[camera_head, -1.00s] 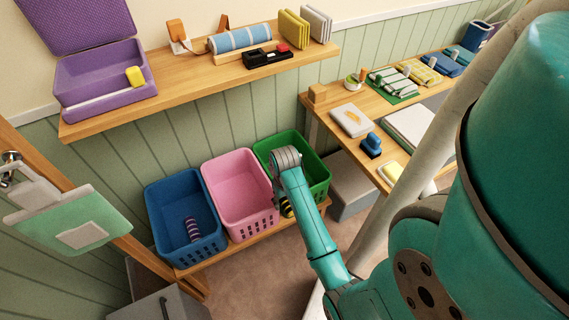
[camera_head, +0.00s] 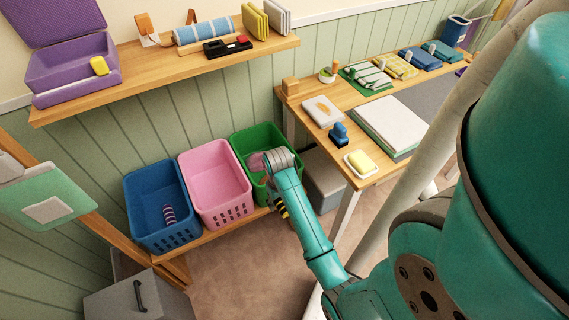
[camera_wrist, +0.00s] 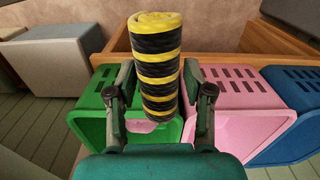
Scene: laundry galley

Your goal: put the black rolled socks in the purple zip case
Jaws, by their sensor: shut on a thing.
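My gripper (camera_wrist: 158,88) is shut on a rolled sock bundle with black and yellow stripes (camera_wrist: 155,55), the only partly black roll I see. In the head view the roll (camera_head: 283,209) shows just below my wrist, at the front of the green basket; the fingers are mostly hidden there. The purple zip case (camera_head: 72,68) stands open on the upper shelf at the far left, its lid raised against the wall. A yellow block (camera_head: 99,66) lies at its right side. My gripper is well below and right of the case.
Blue (camera_head: 138,208), pink (camera_head: 215,190) and green (camera_head: 245,140) baskets stand on a low bench. A purple striped roll (camera_head: 169,215) is in the blue one, a mauve thing (camera_head: 256,161) in the green. The upper shelf (camera_head: 150,76) has clear room right of the case. A desk (camera_head: 300,105) is at right.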

